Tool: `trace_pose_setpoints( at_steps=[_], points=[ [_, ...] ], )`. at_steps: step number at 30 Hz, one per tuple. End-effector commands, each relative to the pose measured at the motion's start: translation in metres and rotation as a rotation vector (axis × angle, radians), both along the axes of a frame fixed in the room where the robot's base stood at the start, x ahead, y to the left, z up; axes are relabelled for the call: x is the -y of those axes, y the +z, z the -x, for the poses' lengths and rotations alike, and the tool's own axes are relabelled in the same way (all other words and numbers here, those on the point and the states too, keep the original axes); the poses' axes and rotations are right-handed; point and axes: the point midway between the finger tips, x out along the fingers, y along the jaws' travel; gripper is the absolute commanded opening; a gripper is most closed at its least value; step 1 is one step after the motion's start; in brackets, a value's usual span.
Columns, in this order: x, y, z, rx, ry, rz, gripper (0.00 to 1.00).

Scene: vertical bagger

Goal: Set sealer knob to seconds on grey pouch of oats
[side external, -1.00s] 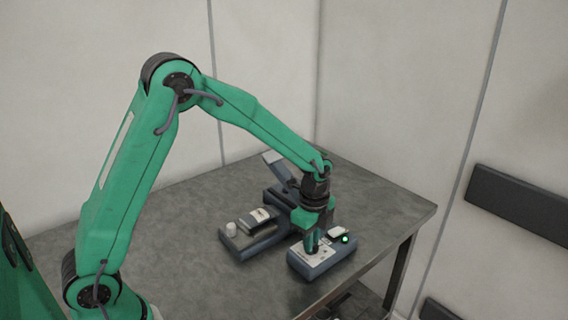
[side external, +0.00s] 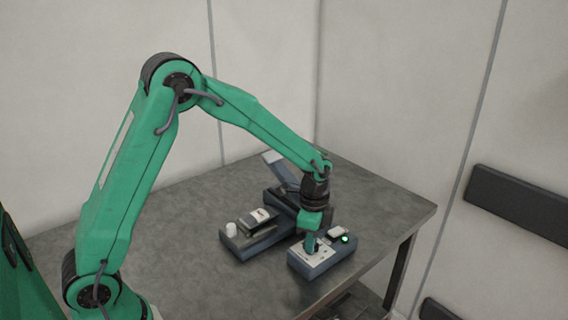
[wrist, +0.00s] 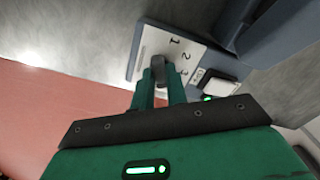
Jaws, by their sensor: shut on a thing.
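The sealer knob (wrist: 158,65) is a small grey piece on a white dial plate (wrist: 146,47) marked 1, 2 and 3. The plate sits on top of a blue-grey control box (side external: 318,263). My gripper (wrist: 160,82) points down at the plate, its two green fingers closed on the knob. In the side view my gripper (side external: 311,246) hides the knob. Which number the knob points to is not clear. The grey pouch (side external: 258,218), with a pale label, lies on the blue-grey sealer base (side external: 262,244). Its print is too small to read.
A green lamp (side external: 345,239) glows on the box beside a pale raised pad (side external: 337,231). A small white cylinder (side external: 230,229) stands at the sealer's left end. A raised sealer arm (side external: 276,165) stands behind. The grey table (side external: 180,255) is clear at left and front.

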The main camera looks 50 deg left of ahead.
Motion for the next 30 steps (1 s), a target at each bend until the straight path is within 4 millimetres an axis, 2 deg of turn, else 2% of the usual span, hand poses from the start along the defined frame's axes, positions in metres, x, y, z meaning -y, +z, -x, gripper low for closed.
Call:
trace_pose_setpoints(
  at_steps=[11,21,30],
  points=[
    [0.0002,0.0009,0.0005,-0.001,0.078,0.000,0.00],
    [0.0000,0.0011,0.0004,-0.001,0.258,0.000,0.00],
    [0.0001,0.0012,0.0005,-0.001,0.305,0.000,0.00]
  ],
)
